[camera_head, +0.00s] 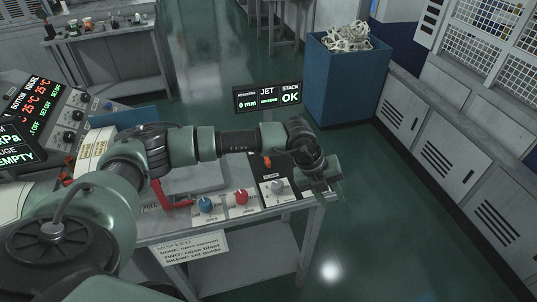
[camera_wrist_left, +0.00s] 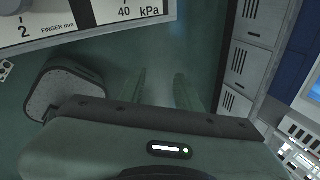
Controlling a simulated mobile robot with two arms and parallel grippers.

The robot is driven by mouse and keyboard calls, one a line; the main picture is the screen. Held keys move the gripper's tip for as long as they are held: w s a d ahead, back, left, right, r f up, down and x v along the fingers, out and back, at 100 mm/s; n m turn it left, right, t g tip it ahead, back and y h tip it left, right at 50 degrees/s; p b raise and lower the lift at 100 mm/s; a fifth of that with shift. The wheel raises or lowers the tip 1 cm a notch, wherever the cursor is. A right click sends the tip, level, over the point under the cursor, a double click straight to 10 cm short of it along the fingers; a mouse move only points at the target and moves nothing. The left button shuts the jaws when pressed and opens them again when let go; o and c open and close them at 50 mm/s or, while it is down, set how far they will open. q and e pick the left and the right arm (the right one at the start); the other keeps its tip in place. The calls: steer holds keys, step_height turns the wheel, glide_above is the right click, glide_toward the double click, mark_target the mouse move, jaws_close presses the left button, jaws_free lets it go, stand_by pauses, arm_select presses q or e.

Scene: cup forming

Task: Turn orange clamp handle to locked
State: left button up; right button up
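A small orange piece (camera_head: 267,161), possibly the clamp handle, shows beside my left forearm above the panel with a grey knob. My forearm hides part of that area, and I cannot tell whether the piece is locked. My left gripper (camera_head: 328,187) hangs past the right end of the bench, pointing down, apart from the orange piece. In the left wrist view its two fingers (camera_wrist_left: 162,88) are spread with only floor between them. No orange handle shows in the left wrist view. My right gripper is not in view.
The bench front carries a red lever (camera_head: 172,204), a blue knob (camera_head: 205,204), a red knob (camera_head: 241,197) and a grey knob (camera_head: 277,186). A JET/STACK display (camera_head: 267,96) stands behind my arm. A blue bin (camera_head: 345,82) stands beyond; the floor right of the bench is clear.

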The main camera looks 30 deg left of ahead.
mark_target(267, 158)
arm_select(q)
steer(key=a+y, duration=0.1)
steer(key=a, duration=0.2)
steer(key=w+a+y, duration=0.1)
steer(key=a, duration=0.2)
steer(key=w+a+r+n+y, duration=0.1)
steer(key=a, duration=0.2)
steer(key=shift+w+a+y, duration=0.15)
steer(key=shift+a+y, duration=0.1)
steer(key=shift+y, duration=0.05)
steer(key=w+a+r+n+y, duration=0.1)
steer(key=a+r+y, duration=0.1)
steer(key=a, duration=0.4)
steer(key=a+r+n+y, duration=0.1)
steer(key=a+r+y, duration=0.15)
steer(key=a, duration=0.35)
steer(key=p+x, duration=0.3)
steer(key=x, duration=0.4)
steer(key=shift+w+a+f, duration=0.1)
steer(key=shift+w+f, duration=0.05)
steer(key=shift+f, duration=0.15)
steer(key=shift+w+f, duration=0.1)
steer(key=shift+f, duration=0.25)
jaws_close()
